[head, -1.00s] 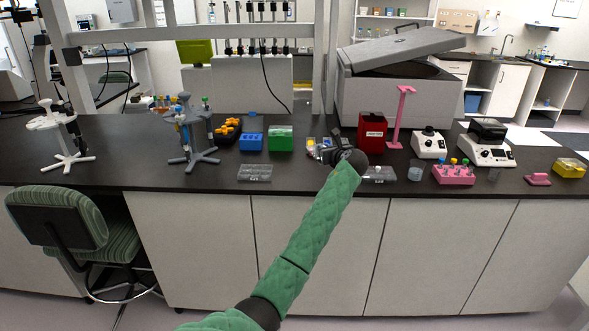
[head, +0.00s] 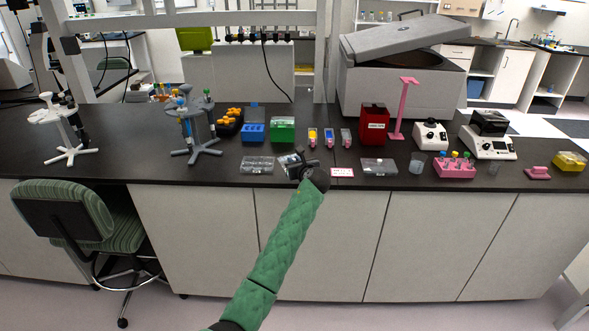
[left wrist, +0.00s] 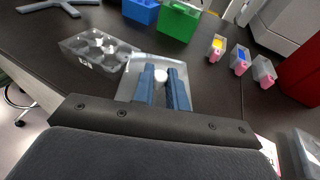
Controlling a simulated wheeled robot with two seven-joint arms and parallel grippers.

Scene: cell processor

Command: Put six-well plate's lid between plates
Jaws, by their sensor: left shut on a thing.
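My left gripper (head: 296,168) is shut on a clear, flat lid (left wrist: 138,72), holding it above the bench near its front edge. In the left wrist view, the fingers (left wrist: 162,85) point away and a white round spot shows between them. A clear six-well plate (head: 257,165) lies just left of the gripper, and its wells also show in the left wrist view (left wrist: 97,47). A second clear plate (head: 379,167) lies to the right, partly seen at the right edge of the left wrist view. My right gripper is not in view.
A small pink-and-white label (head: 342,172) lies on the bench between the plates. Behind stand a blue box (head: 253,132), a green box (head: 283,129) and small coloured containers (head: 329,139). A pink tube rack (head: 454,168) and a beaker (head: 416,163) are further right.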

